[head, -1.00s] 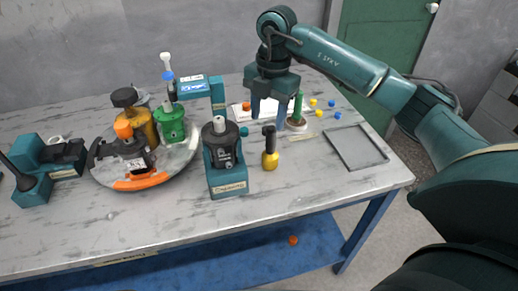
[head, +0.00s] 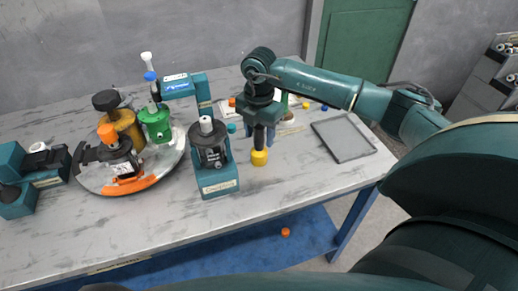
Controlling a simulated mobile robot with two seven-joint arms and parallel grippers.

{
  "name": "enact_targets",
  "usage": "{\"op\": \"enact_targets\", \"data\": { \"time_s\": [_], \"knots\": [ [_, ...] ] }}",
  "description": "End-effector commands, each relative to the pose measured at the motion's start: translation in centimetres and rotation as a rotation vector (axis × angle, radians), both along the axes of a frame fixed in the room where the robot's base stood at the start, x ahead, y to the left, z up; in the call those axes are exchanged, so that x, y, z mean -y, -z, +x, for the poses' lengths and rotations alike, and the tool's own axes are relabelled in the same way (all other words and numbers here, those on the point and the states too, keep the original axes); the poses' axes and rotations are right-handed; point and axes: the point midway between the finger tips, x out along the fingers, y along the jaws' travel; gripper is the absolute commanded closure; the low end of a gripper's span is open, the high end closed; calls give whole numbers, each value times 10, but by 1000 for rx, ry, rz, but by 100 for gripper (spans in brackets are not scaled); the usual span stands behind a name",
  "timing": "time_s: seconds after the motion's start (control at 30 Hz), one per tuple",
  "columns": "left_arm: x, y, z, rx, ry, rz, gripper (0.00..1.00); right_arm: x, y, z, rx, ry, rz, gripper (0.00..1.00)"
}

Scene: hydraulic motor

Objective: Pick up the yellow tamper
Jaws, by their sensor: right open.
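The yellow tamper (head: 260,157) stands upright on the grey table, with a yellow base and a black handle. My right gripper (head: 261,132) is open and comes down from above at the tamper's black handle. Its dark blue fingers reach down near the handle just above the yellow base. They partly hide the handle, and I cannot tell whether they touch it. My left gripper is not in view.
A teal stand with a grey-black motor (head: 212,150) is close left of the tamper. A round turntable (head: 165,178) with orange, yellow and green parts lies further left. A shallow grey tray (head: 343,140) lies right. A green-topped part and small coloured pieces (head: 307,105) lie behind.

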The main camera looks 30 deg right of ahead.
Motion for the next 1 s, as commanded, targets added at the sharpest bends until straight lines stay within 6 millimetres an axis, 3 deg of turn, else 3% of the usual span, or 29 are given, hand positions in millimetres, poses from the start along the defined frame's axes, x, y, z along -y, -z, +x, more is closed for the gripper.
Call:
{"op": "enact_targets", "data": {
  "time_s": [0.17, 0.43, 1.0],
  "knots": [
    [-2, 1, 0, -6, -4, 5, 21, 0, 20, 0, -1, 0, 1, 50],
    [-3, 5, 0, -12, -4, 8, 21, 0, 22, 0, 0, -1, 0, 51],
    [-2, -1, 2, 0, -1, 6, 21, 0, 22, 0, 1, -1, 0, 98]
  ]
}}
